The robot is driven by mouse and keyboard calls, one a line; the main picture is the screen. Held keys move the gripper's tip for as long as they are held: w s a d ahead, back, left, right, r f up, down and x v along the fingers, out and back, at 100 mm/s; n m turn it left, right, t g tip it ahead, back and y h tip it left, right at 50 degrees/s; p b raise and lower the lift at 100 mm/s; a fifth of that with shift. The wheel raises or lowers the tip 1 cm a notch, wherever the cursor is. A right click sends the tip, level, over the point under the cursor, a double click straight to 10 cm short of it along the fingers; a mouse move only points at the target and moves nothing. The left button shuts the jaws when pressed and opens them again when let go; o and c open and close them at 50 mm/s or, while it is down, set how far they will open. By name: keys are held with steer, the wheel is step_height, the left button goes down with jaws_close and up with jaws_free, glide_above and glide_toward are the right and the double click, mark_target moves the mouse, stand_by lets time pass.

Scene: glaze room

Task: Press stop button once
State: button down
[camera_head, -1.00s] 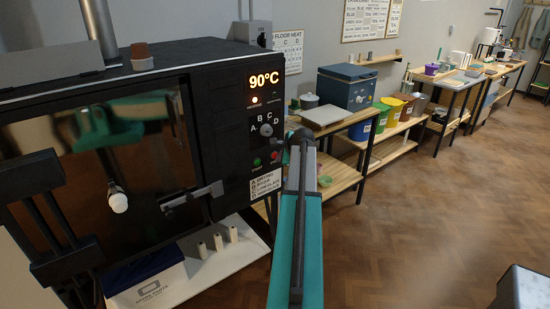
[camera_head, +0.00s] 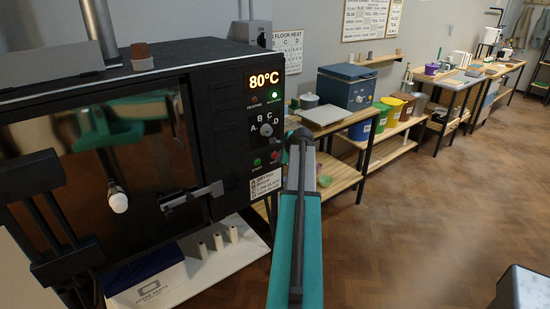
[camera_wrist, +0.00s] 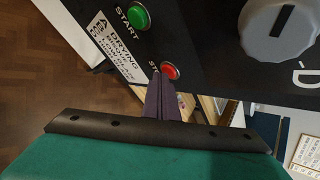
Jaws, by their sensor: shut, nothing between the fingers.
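The red stop button (camera_wrist: 170,71) is on the dark front panel of the kiln, beside the green start button (camera_wrist: 139,17) in the wrist view. In the head view the red button (camera_head: 274,156) is at the panel's lower right, partly near my arm. My gripper (camera_wrist: 158,76) is shut and empty. Its fingertips overlap the left edge of the red button in the wrist view; whether they touch it I cannot tell. The display (camera_head: 263,82) reads 80°C, and a green light (camera_head: 274,99) glows below it.
A grey dial (camera_wrist: 278,30) sticks out of the panel near the buttons. A door handle (camera_head: 190,196) juts from the kiln front. A wooden shelf bench (camera_head: 340,178) stands right of the kiln.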

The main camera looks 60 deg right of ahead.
steer(key=shift+s+a, duration=0.3)
steer(key=shift+s, duration=0.45)
steer(key=shift+s, duration=0.1)
steer(key=shift+s+a+p, duration=0.15)
steer(key=shift+s+a, duration=0.1)
steer(key=shift+s, duration=0.5)
steer(key=shift+s+a+p, duration=0.1)
steer(key=shift+s+a, duration=0.2)
steer(key=shift+s, duration=0.5)
steer(key=shift+s+a+p, duration=0.15)
steer(key=shift+s+a, duration=0.1)
steer(key=shift+s, duration=0.5)
